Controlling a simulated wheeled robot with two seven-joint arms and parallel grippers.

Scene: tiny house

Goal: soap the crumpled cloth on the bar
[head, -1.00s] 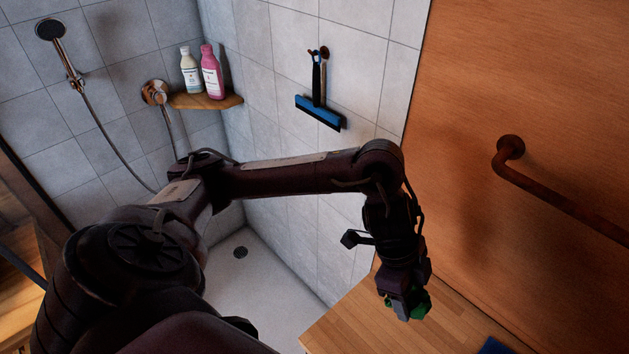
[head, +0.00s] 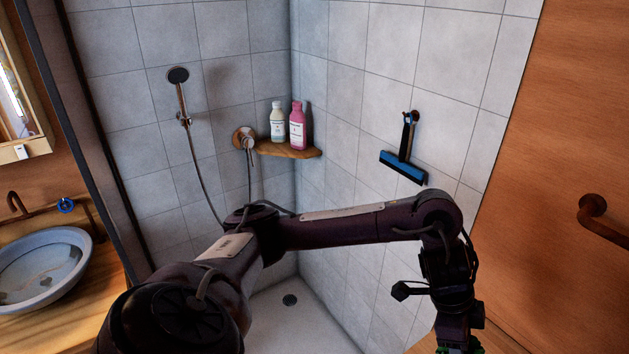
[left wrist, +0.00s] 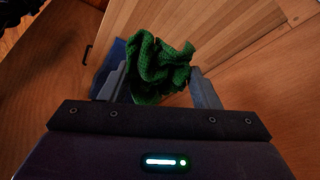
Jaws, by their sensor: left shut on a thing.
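My left gripper (left wrist: 158,88) is shut on the crumpled green cloth (left wrist: 160,65), which bulges out between and beyond the fingers in the left wrist view. In the head view my left arm reaches across to the right and bends down. Its gripper is mostly cut off by the bottom edge, with only a sliver of green showing there. I cannot make out a bar of soap in either view. My right gripper is not in view.
A basin (head: 42,270) stands on a wooden counter (head: 75,315) at left. Two bottles, one white (head: 277,122), one pink (head: 298,126), stand on a corner shelf (head: 288,150). A squeegee (head: 403,166) hangs on the tiles. Something blue (left wrist: 114,58) lies beyond the cloth.

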